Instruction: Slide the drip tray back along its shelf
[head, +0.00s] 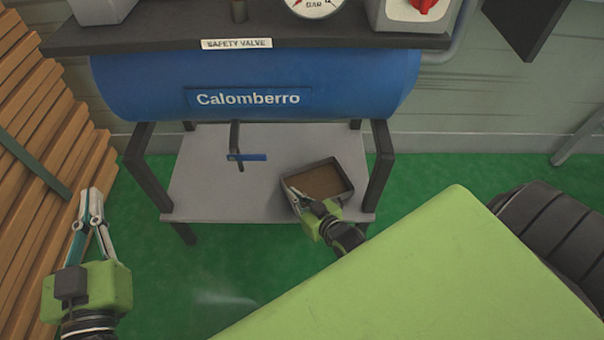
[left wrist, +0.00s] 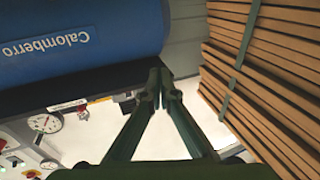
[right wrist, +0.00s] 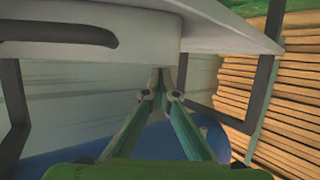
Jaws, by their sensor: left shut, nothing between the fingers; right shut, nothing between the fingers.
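The drip tray (head: 347,170) is a grey rectangular box with brown contents. It sits on the right part of the grey shelf (head: 225,195), close to the front edge, under the blue tank. My right gripper (head: 291,189) is shut and empty, its fingertips at the tray's front left corner; I cannot tell whether they touch. In the right wrist view, which looks upside down, a tray wall (right wrist: 60,52) with a dark slot shows beside the fingertips (right wrist: 165,78). My left gripper (head: 91,190) is shut and empty, well left of the shelf.
A dark pipe with a blue lever (head: 247,157) stands over the shelf's middle. Dark legs (head: 380,170) frame the shelf. The blue tank (head: 250,82) hangs above. Stacked wooden boards (head: 45,150) stand at left. The shelf's left part is clear.

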